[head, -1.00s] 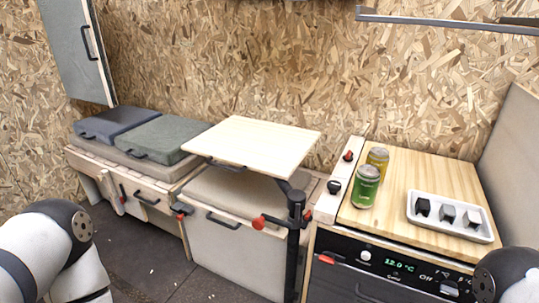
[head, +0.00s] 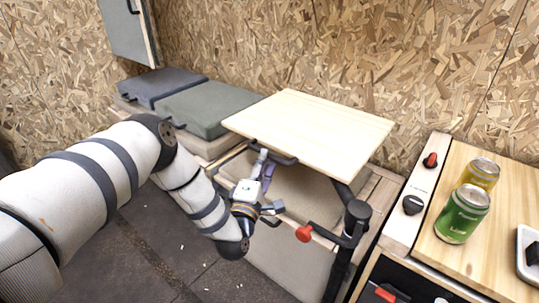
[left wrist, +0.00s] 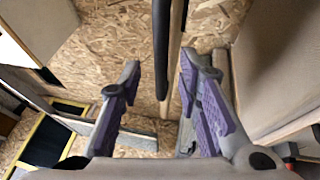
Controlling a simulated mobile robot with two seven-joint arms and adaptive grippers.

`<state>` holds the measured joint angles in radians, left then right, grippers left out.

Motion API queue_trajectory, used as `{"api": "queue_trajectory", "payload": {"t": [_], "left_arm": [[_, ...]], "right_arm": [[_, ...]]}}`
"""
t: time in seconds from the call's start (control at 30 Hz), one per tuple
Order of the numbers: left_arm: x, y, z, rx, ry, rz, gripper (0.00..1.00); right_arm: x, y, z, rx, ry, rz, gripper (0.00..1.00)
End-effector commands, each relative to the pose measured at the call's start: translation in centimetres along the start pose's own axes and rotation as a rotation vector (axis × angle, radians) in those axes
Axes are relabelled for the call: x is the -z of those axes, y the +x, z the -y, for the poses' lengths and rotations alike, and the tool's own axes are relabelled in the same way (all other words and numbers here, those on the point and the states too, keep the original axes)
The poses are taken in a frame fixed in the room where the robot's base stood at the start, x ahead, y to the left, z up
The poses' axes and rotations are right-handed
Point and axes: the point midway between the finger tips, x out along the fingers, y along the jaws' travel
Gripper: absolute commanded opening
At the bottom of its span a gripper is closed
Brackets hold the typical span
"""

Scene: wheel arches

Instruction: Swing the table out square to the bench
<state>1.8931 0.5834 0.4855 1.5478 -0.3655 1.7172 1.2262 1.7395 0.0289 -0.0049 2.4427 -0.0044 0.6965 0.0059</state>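The table (head: 318,128) is a pale wooden top above the beige bench seat (head: 296,196), set at a slant to the bench. A dark handle (head: 278,155) runs under its near left edge. A black post (head: 345,262) with an arm carries it at the right, with a red-knobbed lever (head: 304,233). My left gripper (head: 263,160) is just under the table's near edge at the handle. In the left wrist view its purple-padded fingers (left wrist: 160,64) are apart, with the dark handle bar (left wrist: 162,25) between them in the picture. Contact cannot be told. My right gripper is out of view.
Grey cushions (head: 200,105) lie on the bench at the left. Green (head: 462,214) and yellow (head: 481,173) cans stand on the wooden counter (head: 436,248) at the right. A wall cabinet door (head: 126,30) hangs upper left.

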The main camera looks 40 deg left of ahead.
Motion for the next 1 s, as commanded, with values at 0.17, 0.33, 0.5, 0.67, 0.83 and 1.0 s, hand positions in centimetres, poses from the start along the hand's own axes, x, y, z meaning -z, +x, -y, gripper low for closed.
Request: {"api": "queue_trajectory", "payload": {"t": [0.17, 0.33, 0.5, 0.67, 0.83, 1.0], "left_arm": [[0.0, 2.7, 0.1, 0.001, 0.000, 0.000, 0.32], [0.0, 3.4, 0.1, 0.003, 0.000, 0.000, 0.32], [0.0, 3.4, 0.1, 0.003, 0.000, 0.000, 0.29], [0.0, 3.4, 0.0, 0.001, 0.000, 0.000, 0.00], [-0.1, 3.4, -0.1, -0.003, -0.002, 0.000, 0.00], [-0.1, 3.6, -0.2, -0.008, -0.003, -0.004, 0.00]], "right_arm": [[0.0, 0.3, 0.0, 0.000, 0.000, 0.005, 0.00], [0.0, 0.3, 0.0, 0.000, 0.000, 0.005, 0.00], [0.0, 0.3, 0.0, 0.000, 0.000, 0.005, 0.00], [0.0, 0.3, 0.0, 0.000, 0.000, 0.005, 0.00], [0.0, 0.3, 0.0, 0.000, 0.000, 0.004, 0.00], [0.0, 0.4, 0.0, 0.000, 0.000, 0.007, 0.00]]}}
